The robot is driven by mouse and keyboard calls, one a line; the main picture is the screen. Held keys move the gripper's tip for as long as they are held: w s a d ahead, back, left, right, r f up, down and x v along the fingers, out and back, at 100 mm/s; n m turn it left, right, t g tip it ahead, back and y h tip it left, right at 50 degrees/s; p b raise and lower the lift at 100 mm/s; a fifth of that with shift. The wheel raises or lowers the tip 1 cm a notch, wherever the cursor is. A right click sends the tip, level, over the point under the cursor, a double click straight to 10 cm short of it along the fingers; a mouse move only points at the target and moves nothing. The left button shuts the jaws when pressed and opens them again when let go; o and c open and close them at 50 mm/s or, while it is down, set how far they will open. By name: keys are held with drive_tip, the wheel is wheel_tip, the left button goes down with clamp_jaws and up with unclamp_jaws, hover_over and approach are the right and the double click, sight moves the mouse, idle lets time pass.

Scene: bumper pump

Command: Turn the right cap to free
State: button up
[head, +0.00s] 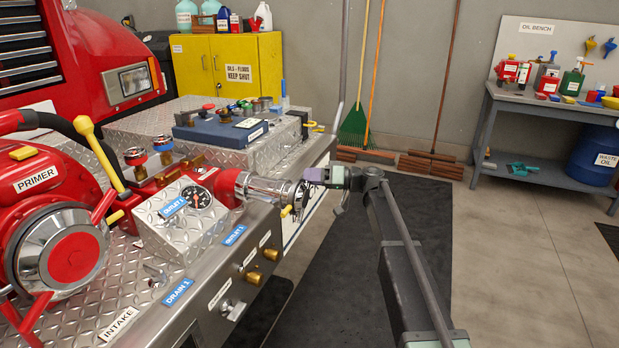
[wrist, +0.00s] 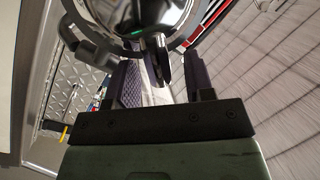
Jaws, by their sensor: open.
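The right cap (head: 298,198) is at the end of the chrome and red outlet pipe (head: 255,187) on the pump's right side. My gripper (head: 314,177) is at this cap, coming from the right. In the wrist view, the chrome, rounded cap (wrist: 140,14) fills the top. My gripper (wrist: 162,84) is open there, with one finger on each side of a small dark lug (wrist: 162,62) under the cap. I cannot tell whether either finger touches the lug. The arm end partly hides the cap in the head view.
The red pump with its large intake cap (head: 66,258) stands at left on diamond plate. A gauge box (head: 180,216) sits beside the outlet. Brass fittings (head: 254,278) stick out of the front panel below. The floor at right is clear up to the oil bench (head: 549,103).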

drive_tip(key=shift+a, duration=0.35)
drive_tip(key=shift+c, duration=0.4)
clamp_jaws()
